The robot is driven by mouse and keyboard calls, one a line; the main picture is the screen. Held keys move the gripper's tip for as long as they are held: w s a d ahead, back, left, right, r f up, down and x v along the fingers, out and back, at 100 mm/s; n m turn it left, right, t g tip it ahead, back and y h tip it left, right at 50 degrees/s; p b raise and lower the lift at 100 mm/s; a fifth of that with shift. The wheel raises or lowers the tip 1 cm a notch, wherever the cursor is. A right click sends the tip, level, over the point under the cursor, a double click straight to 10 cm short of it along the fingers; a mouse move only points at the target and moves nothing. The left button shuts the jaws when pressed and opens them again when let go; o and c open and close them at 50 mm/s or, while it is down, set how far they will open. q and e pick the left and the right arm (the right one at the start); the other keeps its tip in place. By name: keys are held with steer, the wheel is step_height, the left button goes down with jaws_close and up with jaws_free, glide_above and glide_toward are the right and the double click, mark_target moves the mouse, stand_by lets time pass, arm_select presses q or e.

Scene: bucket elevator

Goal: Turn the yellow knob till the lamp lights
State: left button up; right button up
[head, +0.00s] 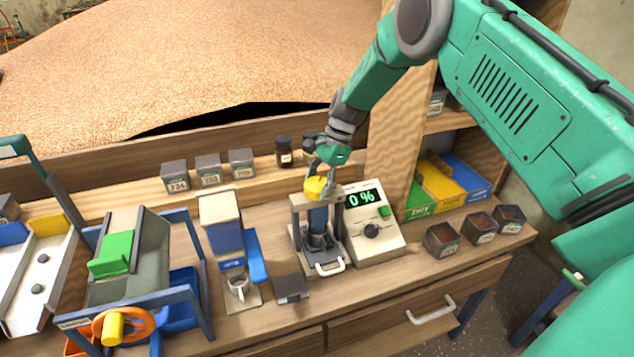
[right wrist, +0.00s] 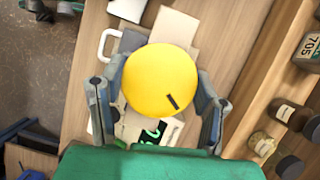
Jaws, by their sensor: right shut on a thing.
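The yellow knob (head: 316,188) sits on top of a small press-like stand (head: 297,227) on the bench. In the right wrist view the knob (right wrist: 160,80) is a round yellow disc with a dark mark toward its lower right. My right gripper (head: 322,178) comes down from above and is shut on the knob, with one finger on each side of it in the right wrist view (right wrist: 160,105). A cream meter box (head: 372,240) beside the stand shows a green "0 %" display (head: 362,198). I cannot make out a lit lamp. My left gripper is not in view.
A blue and cream dispenser (head: 222,230) stands left of the press, and a green-block chute (head: 112,254) farther left. Small dark bottles (head: 284,152) and grey tins (head: 208,168) line the back ledge. Several sample boxes (head: 443,240) sit at right. A grain heap (head: 180,60) lies behind.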

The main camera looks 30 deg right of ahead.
steer(key=shift+w+d+r+m+t, duration=0.1)
steer(key=shift+m+t, duration=0.3)
steer(key=shift+m, duration=0.55)
steer(key=shift+w+r+m+t, duration=0.1)
steer(key=shift+m+t, duration=0.3)
steer(key=shift+m, duration=0.55)
steer(key=shift+h, duration=0.3)
steer(key=o, duration=1.2)
steer(key=shift+f, duration=0.2)
